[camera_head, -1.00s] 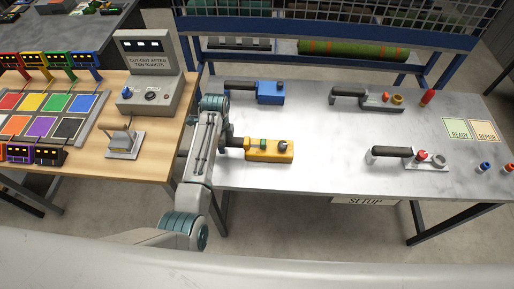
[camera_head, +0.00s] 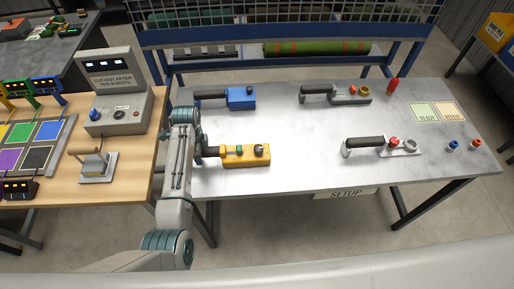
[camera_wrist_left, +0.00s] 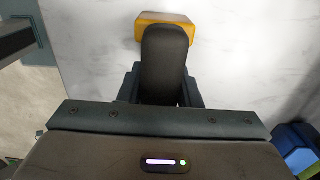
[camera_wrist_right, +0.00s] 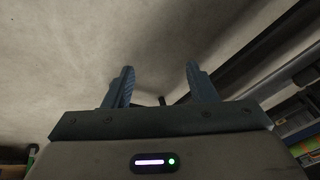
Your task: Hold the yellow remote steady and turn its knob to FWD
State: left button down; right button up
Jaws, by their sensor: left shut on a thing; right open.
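The yellow remote (camera_head: 245,156) lies on the grey marble-look bench. It has a green button and a dark knob (camera_head: 259,149) on its top face, and its black handle points left. Which way the knob points is too small to tell. My left gripper (camera_head: 203,150) is shut on the black handle, at the remote's left end. In the left wrist view the handle (camera_wrist_left: 165,60) stands between the jaws, with the yellow body (camera_wrist_left: 150,28) beyond it. My right gripper (camera_wrist_right: 162,85) is open and empty in its wrist view, away from the bench top; it does not show in the head view.
A blue remote (camera_head: 240,98) lies behind the yellow one. Two grey tools with black handles (camera_head: 365,142) (camera_head: 318,90) lie to the right, near small red, blue and orange knobs. A wooden table (camera_head: 130,150) with a grey console (camera_head: 118,105) stands left. The bench between is clear.

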aim_at(260, 149)
jog(key=w+a+r+m+t+y, duration=0.25)
jog(key=w+r+m, duration=0.6)
jog(key=r, duration=0.55)
jog(key=w+a+r+m+t+y, duration=0.1)
jog(key=w+a+r+m+t, duration=0.15)
jog(key=w+r+m, duration=0.7)
jog(key=w+a+r+y, duration=0.1)
jog(key=w+a+r, duration=0.1)
jog(key=r, duration=0.1)
jog(key=w+a+r+y, duration=0.1)
jog(key=a+r, duration=0.2)
jog(key=w+a+r+y, duration=0.1)
jog(key=w+a+r, duration=0.1)
jog(key=a+r, duration=0.1)
jog(key=shift+w+a+t, duration=0.15)
jog(key=shift+w+t, duration=0.15)
jog(key=shift+w, duration=0.05)
jog(key=w+a+r+y, duration=0.45)
jog(key=a+r, duration=0.25)
jog(key=a, duration=0.3)
jog(key=shift+h, duration=0.4)
jog(key=x, duration=1.1)
jog(key=shift+w+f, duration=0.15)
jog(key=shift+f, duration=0.15)
jog(key=shift+w+a+f, duration=0.25)
jog(key=shift+w+a, duration=0.05)
jog(key=c, duration=1)
